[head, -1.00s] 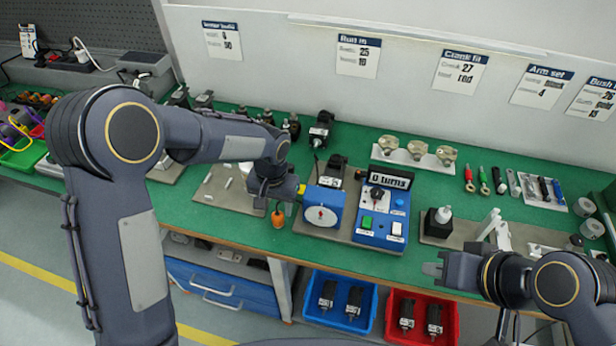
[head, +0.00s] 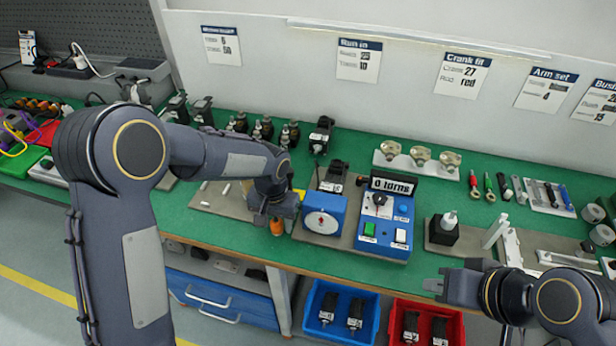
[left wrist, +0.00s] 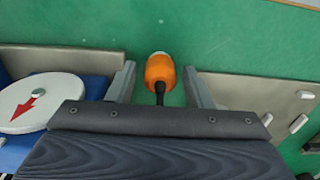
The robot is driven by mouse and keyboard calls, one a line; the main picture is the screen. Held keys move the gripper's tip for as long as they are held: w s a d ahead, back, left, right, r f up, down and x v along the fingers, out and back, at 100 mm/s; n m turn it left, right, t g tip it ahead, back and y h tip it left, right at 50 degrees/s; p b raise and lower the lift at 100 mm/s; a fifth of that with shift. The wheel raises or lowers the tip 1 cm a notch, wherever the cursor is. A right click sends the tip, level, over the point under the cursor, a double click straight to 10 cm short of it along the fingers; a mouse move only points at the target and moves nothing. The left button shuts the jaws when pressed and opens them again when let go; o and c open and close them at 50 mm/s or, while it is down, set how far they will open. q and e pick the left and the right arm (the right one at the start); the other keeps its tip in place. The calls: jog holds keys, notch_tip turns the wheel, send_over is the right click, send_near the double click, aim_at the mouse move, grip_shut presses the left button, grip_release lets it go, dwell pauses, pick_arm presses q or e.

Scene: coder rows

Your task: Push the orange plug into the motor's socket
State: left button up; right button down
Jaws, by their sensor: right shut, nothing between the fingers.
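The orange plug (head: 277,227) is at the front edge of the green bench, left of the dial unit. In the left wrist view the plug (left wrist: 160,70) lies between the two fingers of my left gripper (left wrist: 160,84), with a gap on each side and a black lead running toward the palm. My left gripper (head: 276,222) is open around it, pointing down. A black motor (head: 333,174) appears to stand behind the blue dial unit (head: 323,216); its socket cannot be made out. My right gripper (head: 438,284) is shut and empty, in front of the bench at the right.
A blue control box (head: 385,222) with a "0 turns" display stands right of the dial. A black block with a light knob (head: 443,229) stands farther right. Blue (head: 340,309) and red (head: 424,322) bins are below the bench edge. Grey plate (head: 228,200) lies left.

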pick_arm(q)
grip_shut()
jog(key=shift+r, duration=0.2)
jog(key=shift+r+p, duration=1.6)
jog(key=shift+r, duration=0.55)
